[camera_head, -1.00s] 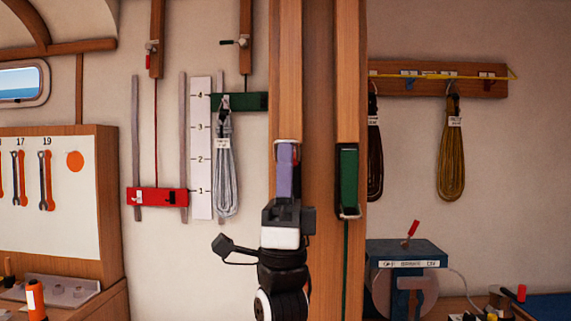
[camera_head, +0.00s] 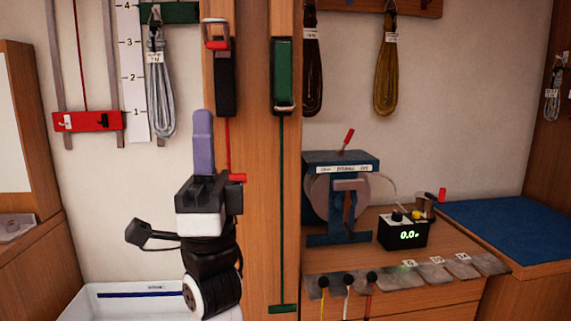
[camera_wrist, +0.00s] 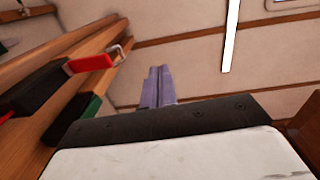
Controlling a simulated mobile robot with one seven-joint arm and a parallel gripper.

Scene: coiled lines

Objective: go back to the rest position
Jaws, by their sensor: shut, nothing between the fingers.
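My gripper (camera_head: 203,128) points upward in the head view, in front of the wooden post. Its pale purple fingers are together with nothing between them. They also show together in the wrist view (camera_wrist: 158,86). A black block with a red-and-metal loop (camera_head: 216,38) is on the post above and to the right of my fingertips. In the wrist view, the red part and metal loop (camera_wrist: 92,62) are to the left of my fingers and apart from them. A green block (camera_head: 283,72) hangs on the right post, with a green line running down from it.
A grey coil (camera_head: 160,90) hangs beside a numbered scale at left; a red block (camera_head: 88,121) is left of it. Dark and yellow coils (camera_head: 386,80) hang at right. A blue machine (camera_head: 340,160) and black display box (camera_head: 403,232) stand on the bench. A white tray (camera_head: 110,300) is low left.

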